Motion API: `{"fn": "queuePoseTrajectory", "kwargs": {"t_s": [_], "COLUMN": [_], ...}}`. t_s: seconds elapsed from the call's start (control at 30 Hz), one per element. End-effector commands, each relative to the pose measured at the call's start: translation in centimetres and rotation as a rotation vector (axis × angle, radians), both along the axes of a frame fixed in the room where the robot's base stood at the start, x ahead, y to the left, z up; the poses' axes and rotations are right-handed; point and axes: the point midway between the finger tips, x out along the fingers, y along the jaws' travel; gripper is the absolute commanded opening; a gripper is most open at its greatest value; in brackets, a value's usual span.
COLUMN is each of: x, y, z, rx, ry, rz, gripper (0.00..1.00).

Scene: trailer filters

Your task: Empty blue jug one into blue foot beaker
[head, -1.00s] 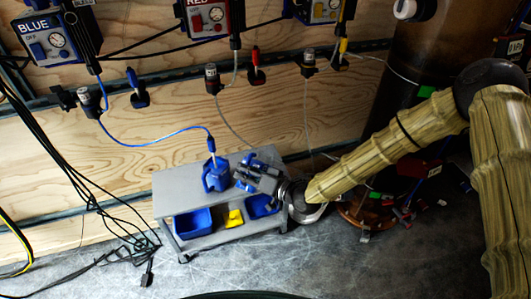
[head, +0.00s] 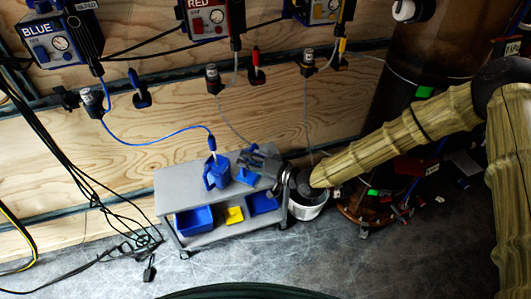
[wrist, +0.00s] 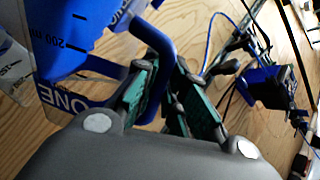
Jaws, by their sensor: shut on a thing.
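Blue jug one (wrist: 65,85), marked "ONE", fills the upper left of the wrist view. My gripper (wrist: 172,90) is shut on its handle, with the green finger pads on either side. In the head view, my gripper (head: 258,163) is over the right part of a grey cart (head: 178,181). Its fingers hide most of what it holds. A blue piece (head: 247,180) shows just below them; I cannot tell whether it is the jug or the beaker foot. A whitish scale marked "150" (wrist: 14,68) shows at the wrist view's left edge; its owner is unclear.
A blue vessel (head: 217,174) stands on the cart left of my gripper, with the blue hose's (head: 160,140) pale tip at its top. Blue bins (head: 194,221) and a yellow one (head: 234,215) sit on the lower shelf. A white bucket (head: 307,208) stands right of the cart.

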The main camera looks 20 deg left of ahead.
Motion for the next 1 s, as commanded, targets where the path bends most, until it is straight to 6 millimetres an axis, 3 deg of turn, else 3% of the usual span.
{"fn": "queuePoseTrajectory", "kwargs": {"t_s": [1.0], "x": [1.4], "y": [-0.3], "z": [1.9], "rx": [0.032], "ry": [0.154], "rz": [-0.001], "gripper": [0.00]}}
